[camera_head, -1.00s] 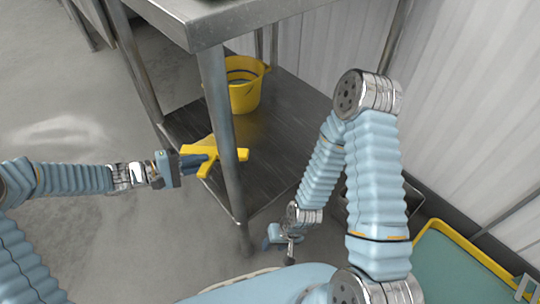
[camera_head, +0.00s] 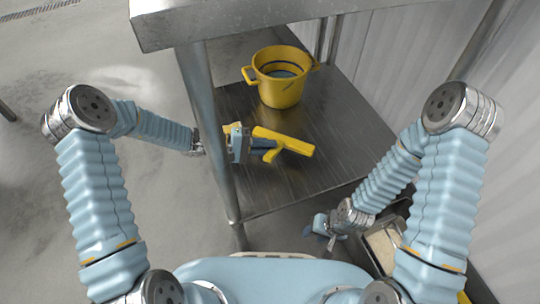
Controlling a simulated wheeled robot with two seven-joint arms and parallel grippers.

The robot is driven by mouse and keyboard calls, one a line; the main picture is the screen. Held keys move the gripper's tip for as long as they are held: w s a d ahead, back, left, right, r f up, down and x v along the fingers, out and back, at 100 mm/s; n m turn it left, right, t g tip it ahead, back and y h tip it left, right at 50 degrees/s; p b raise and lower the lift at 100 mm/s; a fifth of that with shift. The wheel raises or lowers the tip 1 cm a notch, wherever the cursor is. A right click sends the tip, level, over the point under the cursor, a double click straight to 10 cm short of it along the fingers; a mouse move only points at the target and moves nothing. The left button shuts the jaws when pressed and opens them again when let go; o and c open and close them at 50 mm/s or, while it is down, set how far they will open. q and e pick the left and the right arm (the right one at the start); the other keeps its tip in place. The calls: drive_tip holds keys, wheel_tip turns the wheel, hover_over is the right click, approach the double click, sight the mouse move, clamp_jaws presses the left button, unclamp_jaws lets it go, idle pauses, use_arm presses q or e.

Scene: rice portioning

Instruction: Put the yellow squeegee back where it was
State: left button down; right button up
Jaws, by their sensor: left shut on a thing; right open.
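The yellow squeegee (camera_head: 291,143) is in my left gripper (camera_head: 262,147), which is shut on it. The squeegee shows over the lower metal shelf (camera_head: 330,170) of the steel table, to the right of a table leg and in front of the yellow bucket. I cannot tell whether it touches the shelf. My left gripper partly hides it. My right gripper (camera_head: 323,230) is empty and open, low by the front right of the shelf.
A yellow bucket (camera_head: 281,92) with handles stands at the back of the lower shelf. The steel tabletop (camera_head: 230,18) lies above, and its leg (camera_head: 208,120) stands beside my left arm. A container with pale contents (camera_head: 383,248) is at the lower right. Bare shelf lies right of the squeegee.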

use_arm(q)
drive_tip(key=shift+f, duration=1.95)
drive_tip(key=shift+f+b, duration=0.1)
drive_tip(key=shift+b, duration=0.2)
drive_tip(key=shift+f, duration=0.15)
drive_tip(key=c, duration=1.1)
unclamp_jaws()
drive_tip(key=shift+r, duration=0.25)
drive_tip(key=v, duration=1.2)
drive_tip(key=shift+a+f+p, duration=0.1)
drive_tip(key=shift+p, duration=0.2)
